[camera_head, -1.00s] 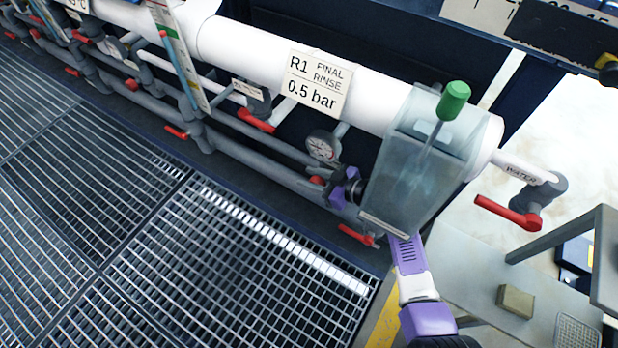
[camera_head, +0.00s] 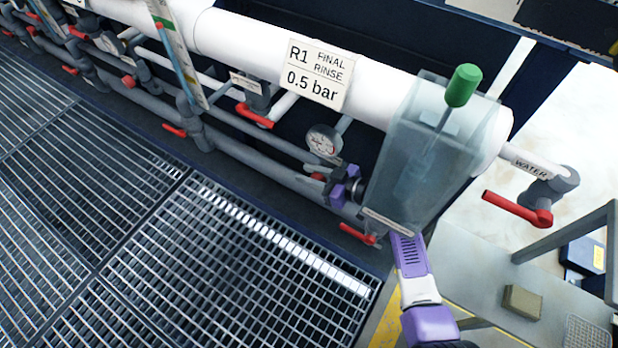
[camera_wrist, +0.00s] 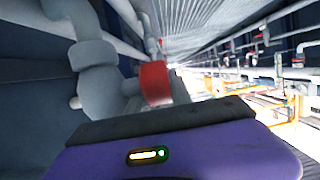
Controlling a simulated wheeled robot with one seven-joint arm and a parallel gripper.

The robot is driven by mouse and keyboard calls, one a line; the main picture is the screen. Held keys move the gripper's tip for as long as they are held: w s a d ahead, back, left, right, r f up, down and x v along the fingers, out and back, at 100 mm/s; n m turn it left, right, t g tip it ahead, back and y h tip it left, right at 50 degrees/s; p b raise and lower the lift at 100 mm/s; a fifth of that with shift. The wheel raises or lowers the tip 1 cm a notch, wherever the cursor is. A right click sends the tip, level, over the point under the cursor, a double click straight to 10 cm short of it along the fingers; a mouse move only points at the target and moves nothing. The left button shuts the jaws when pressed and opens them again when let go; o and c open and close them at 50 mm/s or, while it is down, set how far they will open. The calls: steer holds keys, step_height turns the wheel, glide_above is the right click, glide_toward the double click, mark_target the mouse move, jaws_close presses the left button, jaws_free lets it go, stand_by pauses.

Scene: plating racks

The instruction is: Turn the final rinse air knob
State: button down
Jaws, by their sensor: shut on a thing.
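The red air knob (camera_head: 317,176) sits low on the grey pipework, below the round pressure gauge (camera_head: 323,141) and the "R1 FINAL RINSE 0.5 bar" sign (camera_head: 317,76). My purple and black gripper (camera_head: 333,186) is at the knob, coming from the right, and is shut on it. Most of the knob is hidden by the gripper in the head view. In the wrist view the red knob (camera_wrist: 155,82) shows just beyond the dark front edge of my gripper (camera_wrist: 160,118), beside a grey fitting. The fingertips are hard to make out there.
A clear box with a green-handled tool (camera_head: 462,86) stands right of my gripper, partly in front of my arm. Red lever valves (camera_head: 255,116) lie along the pipes; one (camera_head: 358,234) is just below my gripper. Metal grating (camera_head: 240,260) covers the floor at left.

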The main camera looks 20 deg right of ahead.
steer(key=shift+s+d+r+t+y+b, duration=0.15)
steer(key=shift+t+y+b, duration=0.65)
steer(key=shift+b, duration=3.05)
steer(key=shift+d+f+t+y+b, duration=0.15)
steer(key=shift+t+y+b, duration=0.6)
steer(key=shift+b, duration=3.1)
steer(key=shift+r+t+b, duration=0.35)
steer(key=shift+r+b, duration=0.1)
steer(key=shift+b, duration=0.55)
steer(key=c, duration=1.4)
jaws_free()
steer(key=shift+c, duration=0.2)
steer(key=shift+r+y, duration=0.1)
steer(key=shift+y, duration=0.15)
steer(key=shift+s, duration=0.1)
steer(key=r+p+v, duration=0.1)
steer(key=p+v, duration=0.1)
steer(key=v, duration=0.5)
steer(key=shift+s+d+f, duration=0.3)
steer(key=shift+f, duration=0.25)
